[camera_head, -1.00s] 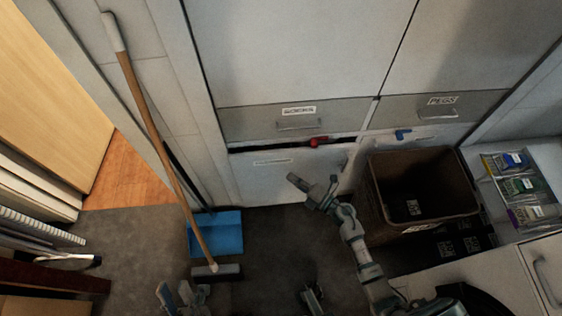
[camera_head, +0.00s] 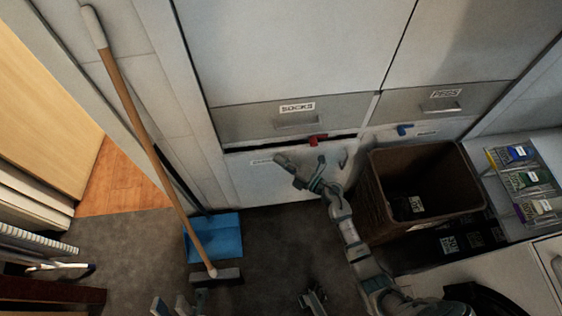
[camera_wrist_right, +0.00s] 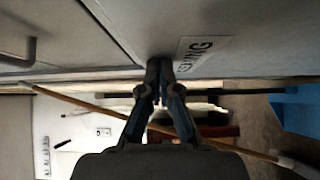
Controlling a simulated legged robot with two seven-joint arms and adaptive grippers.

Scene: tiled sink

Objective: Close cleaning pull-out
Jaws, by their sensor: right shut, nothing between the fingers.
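The cleaning pull-out is the white lower front (camera_head: 265,183) below the drawer marked SOCKS. A narrow dark gap shows along its top, so it seems to stand slightly out. Its label is too small to read in the head view; in the right wrist view a label ending in "ING" (camera_wrist_right: 196,52) is on the pale front. My right gripper (camera_head: 281,160) is shut and empty at the upper part of this front. In the right wrist view its fingertips (camera_wrist_right: 160,66) are close to the front; contact is unclear. My left gripper (camera_head: 171,306) is low in the head view, partly cut off.
A brown bin (camera_head: 374,195) stands right of the pull-out. A broom (camera_head: 153,150) leans at the left by a blue dustpan (camera_head: 226,240). A red piece (camera_head: 318,140) sits at the gap, a blue one (camera_head: 404,130) further right. Dark floor (camera_head: 262,240) lies clear in front.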

